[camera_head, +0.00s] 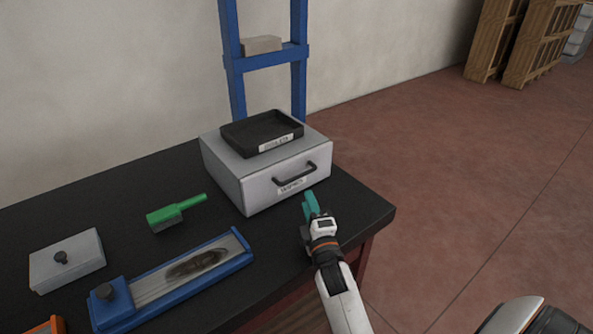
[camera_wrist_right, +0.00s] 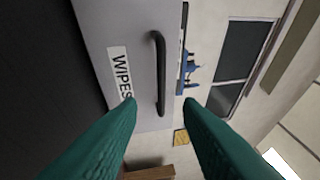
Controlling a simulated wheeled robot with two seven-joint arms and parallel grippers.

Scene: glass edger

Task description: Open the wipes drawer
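The wipes drawer (camera_head: 287,183) is the front of a grey metal box on the black table, with a dark bar handle (camera_head: 296,175) and a white label. It looks shut. My right gripper (camera_head: 311,205) is in front of the drawer, its teal fingers pointing at it. In the right wrist view the fingers (camera_wrist_right: 160,104) are apart with nothing between them. The handle (camera_wrist_right: 159,74) lies ahead of the gap between them, and the label (camera_wrist_right: 119,72) reads "WIPES". The left gripper is not in view.
A black tray (camera_head: 243,141) sits on top of the box. On the table (camera_head: 355,207) are a green brush (camera_head: 172,213), a blue-framed fixture (camera_head: 235,262) and a grey block with a knob (camera_head: 85,262). A blue rack (camera_head: 234,80) stands behind.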

